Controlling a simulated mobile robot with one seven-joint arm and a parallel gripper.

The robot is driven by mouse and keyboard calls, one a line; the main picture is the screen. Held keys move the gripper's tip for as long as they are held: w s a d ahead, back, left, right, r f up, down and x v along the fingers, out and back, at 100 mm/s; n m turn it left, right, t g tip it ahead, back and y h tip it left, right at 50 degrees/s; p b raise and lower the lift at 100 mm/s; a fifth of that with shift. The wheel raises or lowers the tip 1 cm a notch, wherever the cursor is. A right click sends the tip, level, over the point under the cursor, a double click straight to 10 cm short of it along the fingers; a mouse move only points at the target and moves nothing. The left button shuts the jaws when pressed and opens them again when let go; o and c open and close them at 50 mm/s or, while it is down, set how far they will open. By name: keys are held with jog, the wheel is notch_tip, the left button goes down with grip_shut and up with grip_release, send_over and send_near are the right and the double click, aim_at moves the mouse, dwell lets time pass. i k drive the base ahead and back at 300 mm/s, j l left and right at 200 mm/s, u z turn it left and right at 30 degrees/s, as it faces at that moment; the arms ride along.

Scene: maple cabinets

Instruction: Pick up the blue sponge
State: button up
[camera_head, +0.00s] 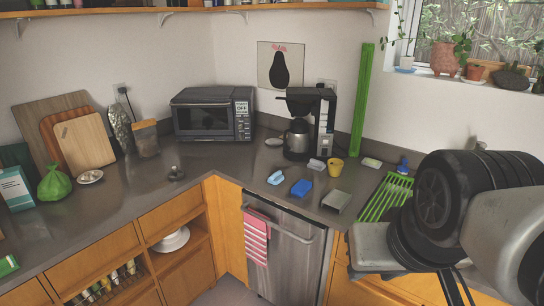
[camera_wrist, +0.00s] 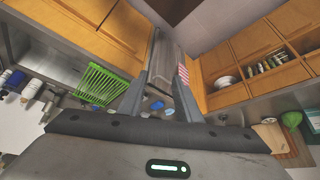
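The blue sponge (camera_head: 301,187) lies on the dark counter near its front edge, above the dishwasher. A pale blue item (camera_head: 276,177) lies just left of it. In the wrist view the blue sponge (camera_wrist: 155,105) shows small and distant between my fingers, and the pale blue item is beside it. My gripper (camera_wrist: 162,76) has its two fingers spread apart with nothing held. In the head view my arm and hand fill the lower right, well to the right of the sponge; the fingertips are not clear there.
A grey block (camera_head: 336,201), yellow cup (camera_head: 336,166) and green dish rack (camera_head: 385,198) stand right of the sponge. A coffee maker (camera_head: 312,122) stands behind it. A striped towel (camera_head: 256,238) hangs on the dishwasher (camera_head: 285,250). The counter left of the sponge is mostly free.

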aim_at(301, 188)
jog(key=i+l+z, duration=0.25)
jog(key=z, duration=0.15)
jog(key=i+l+z, duration=0.1)
jog(key=i+z, duration=0.25)
jog(key=i, duration=0.15)
jog(key=i+z, duration=0.4)
